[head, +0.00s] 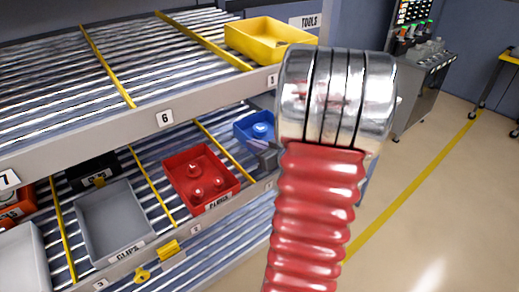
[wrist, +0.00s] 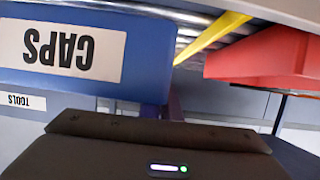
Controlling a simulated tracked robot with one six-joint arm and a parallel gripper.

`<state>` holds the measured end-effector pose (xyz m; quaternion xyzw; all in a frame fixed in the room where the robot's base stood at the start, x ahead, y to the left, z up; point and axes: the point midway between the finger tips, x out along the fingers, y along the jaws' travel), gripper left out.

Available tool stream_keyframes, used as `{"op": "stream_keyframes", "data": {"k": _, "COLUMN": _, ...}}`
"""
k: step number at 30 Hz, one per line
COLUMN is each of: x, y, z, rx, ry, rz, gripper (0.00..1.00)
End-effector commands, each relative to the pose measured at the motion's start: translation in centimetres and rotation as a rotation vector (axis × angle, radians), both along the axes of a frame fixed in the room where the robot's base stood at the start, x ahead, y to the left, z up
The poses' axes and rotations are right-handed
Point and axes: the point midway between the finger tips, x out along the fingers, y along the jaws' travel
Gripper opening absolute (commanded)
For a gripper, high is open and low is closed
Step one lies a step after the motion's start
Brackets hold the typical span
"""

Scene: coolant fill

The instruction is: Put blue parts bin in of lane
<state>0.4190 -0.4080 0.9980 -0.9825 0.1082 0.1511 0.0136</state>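The blue parts bin (head: 245,128) sits on the lower roller shelf, right of a yellow divider, with a blue round part inside. My arm hides its right side in the head view. In the wrist view the blue bin (wrist: 150,60) fills the upper left, its CAPS label upside down. My gripper (head: 262,152) is at the bin's front edge. In the wrist view a dark finger (wrist: 175,106) shows beside the bin's wall. I cannot tell whether the fingers are apart or closed on the wall.
A red bin (head: 182,160) of round parts stands left of the divider (head: 222,150). A grey CLIPS bin (head: 115,218) is further left. A yellow TOOLS bin (head: 262,35) is on the upper shelf. The floor at the right (head: 420,185) is clear.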

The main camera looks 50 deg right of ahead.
Motion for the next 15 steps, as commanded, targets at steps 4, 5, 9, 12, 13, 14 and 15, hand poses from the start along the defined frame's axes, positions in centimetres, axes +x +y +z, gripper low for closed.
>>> {"op": "stream_keyframes", "data": {"k": 4, "x": 1.3, "y": -0.2, "z": 0.1, "rx": -0.001, "ry": -0.001, "rz": 0.001, "gripper": 0.00}}
{"op": "stream_keyframes", "data": {"k": 5, "x": 1.6, "y": -0.3, "z": 0.1, "rx": 0.000, "ry": -0.001, "rz": 0.002, "gripper": 0.00}}
{"op": "stream_keyframes", "data": {"k": 9, "x": 1.8, "y": -0.4, "z": -0.9, "rx": 0.003, "ry": 0.000, "rz": -0.001, "gripper": 0.00}}
{"op": "stream_keyframes", "data": {"k": 12, "x": 1.9, "y": -0.4, "z": -1.7, "rx": 0.001, "ry": 0.001, "rz": 0.001, "gripper": 0.00}}
{"op": "stream_keyframes", "data": {"k": 13, "x": 1.9, "y": -0.4, "z": -1.8, "rx": 0.001, "ry": 0.000, "rz": 0.001, "gripper": 0.00}}
{"op": "stream_keyframes", "data": {"k": 14, "x": 1.9, "y": -0.4, "z": -2.0, "rx": 0.002, "ry": 0.000, "rz": 0.000, "gripper": 0.00}}
{"op": "stream_keyframes", "data": {"k": 15, "x": 1.9, "y": -0.4, "z": -2.2, "rx": 0.002, "ry": 0.000, "rz": 0.000, "gripper": 0.00}}
